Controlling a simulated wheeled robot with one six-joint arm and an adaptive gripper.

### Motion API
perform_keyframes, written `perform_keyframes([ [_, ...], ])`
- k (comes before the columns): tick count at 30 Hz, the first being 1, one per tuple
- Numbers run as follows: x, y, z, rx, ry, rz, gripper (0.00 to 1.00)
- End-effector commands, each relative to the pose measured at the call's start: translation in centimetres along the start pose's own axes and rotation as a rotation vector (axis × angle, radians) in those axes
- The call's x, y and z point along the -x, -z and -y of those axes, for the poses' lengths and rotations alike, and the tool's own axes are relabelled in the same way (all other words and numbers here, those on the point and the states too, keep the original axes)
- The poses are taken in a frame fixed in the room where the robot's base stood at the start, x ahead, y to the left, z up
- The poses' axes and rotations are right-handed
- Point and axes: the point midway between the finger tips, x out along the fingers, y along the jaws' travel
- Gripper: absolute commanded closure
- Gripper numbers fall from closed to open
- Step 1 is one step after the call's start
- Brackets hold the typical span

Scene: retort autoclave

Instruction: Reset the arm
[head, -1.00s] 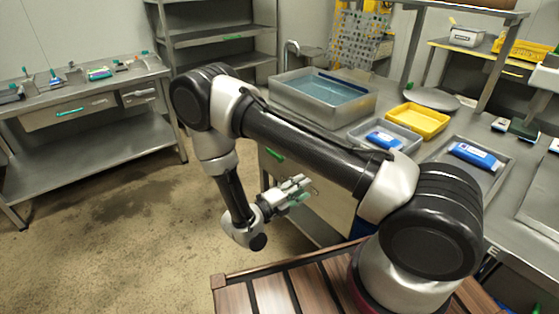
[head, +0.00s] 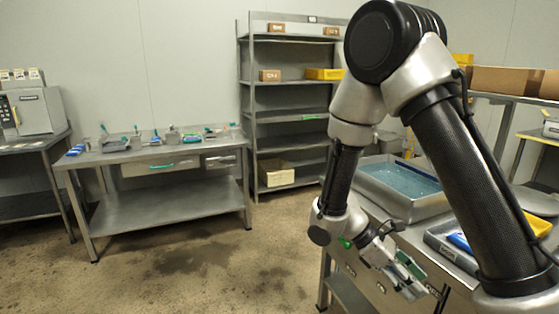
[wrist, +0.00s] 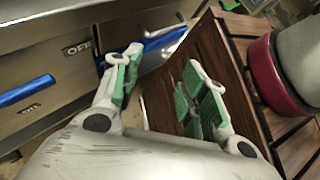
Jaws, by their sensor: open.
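My gripper (head: 412,277) hangs low at the front of the steel counter in the head view, with my arm bent above it. In the wrist view my gripper (wrist: 160,85) has its two green-padded fingers spread apart with nothing between them. Beyond the fingers are a brown slatted wooden surface (wrist: 235,35) and a counter front with a drawer (wrist: 35,70) with a blue handle. A blue item (wrist: 160,48) shows behind the fingers; I cannot tell what it is.
A steel basin of water (head: 400,190) stands on the counter, with a grey tray (head: 450,245) near it, partly hidden by my arm. A steel bench (head: 150,155) with small tools and a shelf rack (head: 290,115) stand at the back. The floor (head: 190,270) at left is clear.

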Motion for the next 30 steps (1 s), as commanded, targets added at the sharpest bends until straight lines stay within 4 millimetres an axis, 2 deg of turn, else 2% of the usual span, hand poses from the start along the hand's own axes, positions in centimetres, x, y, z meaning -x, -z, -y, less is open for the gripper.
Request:
perform_keyframes([
  [1, 0.8, -1.4, 0.5, -0.102, 0.031, -0.088, 0.57],
  [3, 1.6, -3.1, 1.3, -0.237, 0.080, -0.200, 0.57],
  [12, 4.9, -10.1, 4.0, -0.711, 0.267, -0.655, 0.57],
  [18, 6.3, -15.2, 5.8, -0.924, 0.318, -0.937, 0.57],
  [24, 6.7, -20.4, 7.1, -1.084, 0.273, -1.140, 0.57],
  [30, 6.6, -23.3, 7.7, -1.178, 0.233, -1.227, 0.57],
])
